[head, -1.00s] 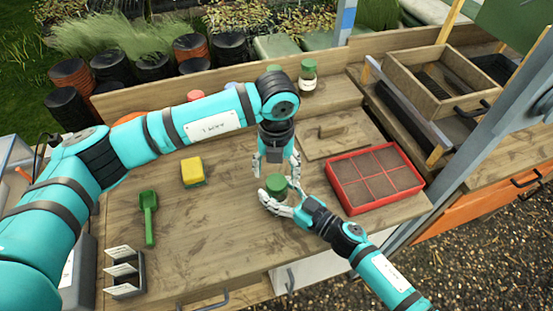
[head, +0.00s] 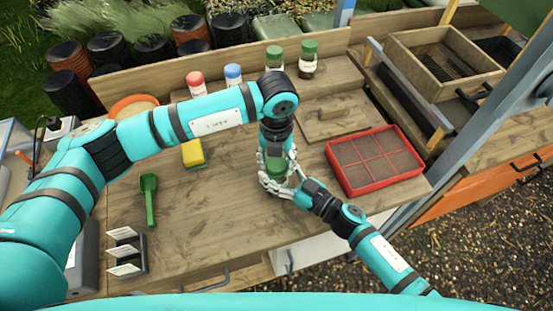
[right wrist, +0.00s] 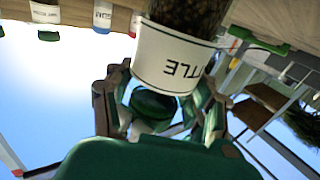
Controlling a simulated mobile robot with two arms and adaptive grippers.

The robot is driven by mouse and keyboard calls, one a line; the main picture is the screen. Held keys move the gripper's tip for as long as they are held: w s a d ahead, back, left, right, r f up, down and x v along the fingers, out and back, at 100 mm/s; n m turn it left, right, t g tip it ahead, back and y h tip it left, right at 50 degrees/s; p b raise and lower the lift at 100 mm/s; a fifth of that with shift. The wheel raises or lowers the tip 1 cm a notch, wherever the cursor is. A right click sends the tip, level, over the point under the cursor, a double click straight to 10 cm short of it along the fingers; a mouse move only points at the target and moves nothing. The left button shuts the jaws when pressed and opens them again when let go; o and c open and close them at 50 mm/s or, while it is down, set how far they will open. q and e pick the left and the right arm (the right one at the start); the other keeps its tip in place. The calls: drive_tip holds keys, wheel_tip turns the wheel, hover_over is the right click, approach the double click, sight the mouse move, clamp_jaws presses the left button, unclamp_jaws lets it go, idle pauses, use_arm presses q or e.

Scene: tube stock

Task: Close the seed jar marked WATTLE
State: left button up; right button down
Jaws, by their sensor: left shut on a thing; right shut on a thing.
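The jar marked WATTLE (right wrist: 180,60) shows upside down and close in the right wrist view, with dark seeds and a white label reading "...TTLE". A green lid (right wrist: 152,105) is at its top end, among gripper fingers. I cannot tell whether it sits fully down. In the head view the green top (head: 277,168) shows between my grippers. My left gripper (head: 276,163) points down from above and is shut on the lid. My right gripper (head: 280,186) is shut on the jar from the front right. The fingers hide most of the jar in the head view.
Jars with red (head: 195,78), blue (head: 233,72) and green (head: 309,47) lids stand at the back. A red seed tray (head: 331,165) is to the right, a wooden board (head: 345,122) behind. A yellow sponge (head: 193,153) and green scoop (head: 150,198) lie left.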

use_arm(q)
drive_tip(key=c, duration=0.3)
drive_tip(key=m, duration=0.6)
drive_tip(key=shift+m, duration=0.3)
drive_tip(key=o, duration=1.3)
drive_tip(key=shift+r, duration=2.3)
drive_tip(key=shift+r+n, duration=1)
drive_tip(key=shift+r, duration=0.7)
drive_tip(key=shift+c, duration=0.3)
